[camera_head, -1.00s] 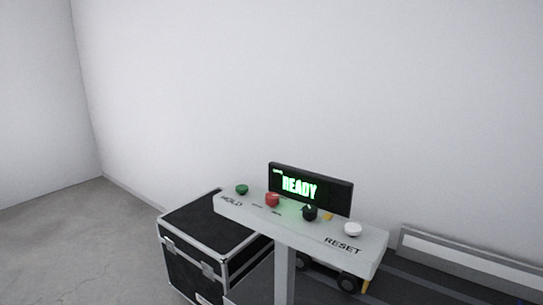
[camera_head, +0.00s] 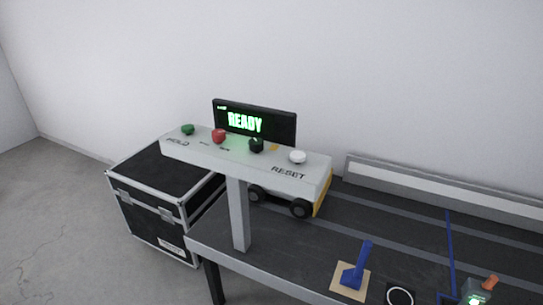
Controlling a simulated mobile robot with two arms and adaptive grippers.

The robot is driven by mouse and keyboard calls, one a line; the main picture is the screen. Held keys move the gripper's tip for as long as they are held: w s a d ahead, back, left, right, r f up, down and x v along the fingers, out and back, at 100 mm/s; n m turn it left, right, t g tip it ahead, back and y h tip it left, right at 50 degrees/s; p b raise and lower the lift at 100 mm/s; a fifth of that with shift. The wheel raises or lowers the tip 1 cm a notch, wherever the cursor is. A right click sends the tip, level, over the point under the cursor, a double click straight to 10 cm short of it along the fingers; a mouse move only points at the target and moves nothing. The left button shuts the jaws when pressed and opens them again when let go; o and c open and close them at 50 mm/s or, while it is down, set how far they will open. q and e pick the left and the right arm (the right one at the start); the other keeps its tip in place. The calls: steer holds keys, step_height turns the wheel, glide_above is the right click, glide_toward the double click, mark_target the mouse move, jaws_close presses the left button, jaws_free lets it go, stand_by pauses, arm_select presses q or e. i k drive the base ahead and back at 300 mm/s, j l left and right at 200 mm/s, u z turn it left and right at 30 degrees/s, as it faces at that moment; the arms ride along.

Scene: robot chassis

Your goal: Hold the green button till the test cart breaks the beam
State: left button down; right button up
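The green button (camera_head: 187,129) sits at the left end of the grey control console (camera_head: 245,168), above the word HOLD. A red button (camera_head: 219,136), a black knob (camera_head: 256,145) and a white button (camera_head: 297,157) above RESET follow to its right. The display (camera_head: 254,122) behind them reads READY in green. The test cart (camera_head: 318,190), with black wheels and a yellow end, stands on the dark track table, partly hidden behind the console. A small device with a green light (camera_head: 476,298) is at the lower right; whether it is the beam sensor I cannot tell. Neither gripper shows.
A black flight case (camera_head: 160,180) stands on the floor left of the table (camera_head: 300,245). A blue upright on a tan base (camera_head: 352,276) and a white ring (camera_head: 399,296) are at the table's front. A long light rail (camera_head: 440,189) runs along the back.

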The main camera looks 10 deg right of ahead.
mark_target(188, 129)
steer(key=k+l+z, duration=0.2)
steer(key=k+l, duration=0.5)
steer(key=i+j+u, duration=0.15)
steer(key=i, duration=0.8)
steer(key=i+j+u, duration=0.15)
steer(key=i, duration=0.75)
steer(key=l, duration=0.1)
